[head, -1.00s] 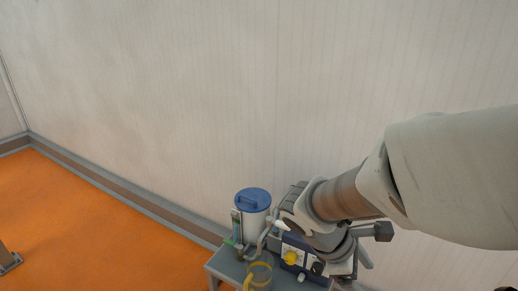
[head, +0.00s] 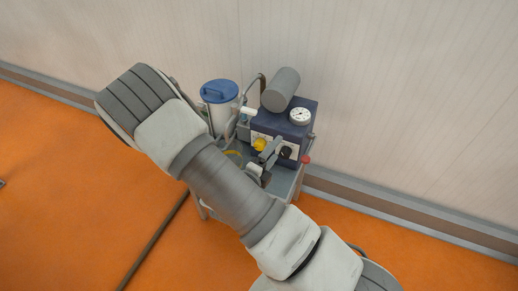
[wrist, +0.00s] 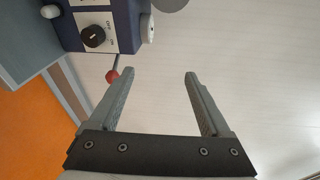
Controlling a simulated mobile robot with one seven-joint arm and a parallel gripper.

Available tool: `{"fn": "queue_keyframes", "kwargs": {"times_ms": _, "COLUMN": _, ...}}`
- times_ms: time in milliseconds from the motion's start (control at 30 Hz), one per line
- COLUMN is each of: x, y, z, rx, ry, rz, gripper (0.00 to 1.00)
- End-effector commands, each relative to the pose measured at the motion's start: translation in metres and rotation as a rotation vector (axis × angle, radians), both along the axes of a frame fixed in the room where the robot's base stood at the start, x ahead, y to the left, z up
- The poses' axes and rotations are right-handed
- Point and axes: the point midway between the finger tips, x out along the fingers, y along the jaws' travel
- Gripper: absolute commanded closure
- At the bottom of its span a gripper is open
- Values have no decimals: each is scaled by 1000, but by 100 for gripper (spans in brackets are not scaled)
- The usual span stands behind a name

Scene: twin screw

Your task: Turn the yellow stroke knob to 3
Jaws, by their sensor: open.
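The yellow stroke knob (head: 260,145) is on the front panel of the dark blue pump box (head: 264,125) in the head view. Its scale is too small to read there, and the knob is outside the wrist view. My gripper (head: 268,158) appears just in front of the panel, beside and below the yellow knob in the picture. In the wrist view my gripper (wrist: 156,78) is open, with nothing between its fingers. A black knob (wrist: 93,36) with OFF and ON marks lies up and left of the fingers.
A lever with a red ball (wrist: 112,76) is close to the left fingertip in the wrist view. A white tank with a blue lid (head: 220,92), a grey cylinder (head: 281,90) and a gauge (head: 300,116) surround the panel. A wall stands behind.

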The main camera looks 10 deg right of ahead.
Motion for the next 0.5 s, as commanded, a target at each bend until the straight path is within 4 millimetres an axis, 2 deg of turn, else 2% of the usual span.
{"fn": "queue_keyframes", "kwargs": {"times_ms": 33, "x": 1, "y": 10, "z": -22, "rx": -79, "ry": 67, "rz": 83, "gripper": 19}}
{"fn": "queue_keyframes", "kwargs": {"times_ms": 200, "x": 2, "y": 40, "z": -77, "rx": -307, "ry": 249, "rz": 335, "gripper": 19}}
{"fn": "queue_keyframes", "kwargs": {"times_ms": 333, "x": -2, "y": 54, "z": -106, "rx": -428, "ry": 336, "rz": 466, "gripper": 19}}
{"fn": "queue_keyframes", "kwargs": {"times_ms": 500, "x": -4, "y": 61, "z": -123, "rx": -492, "ry": 383, "rz": 539, "gripper": 19}}
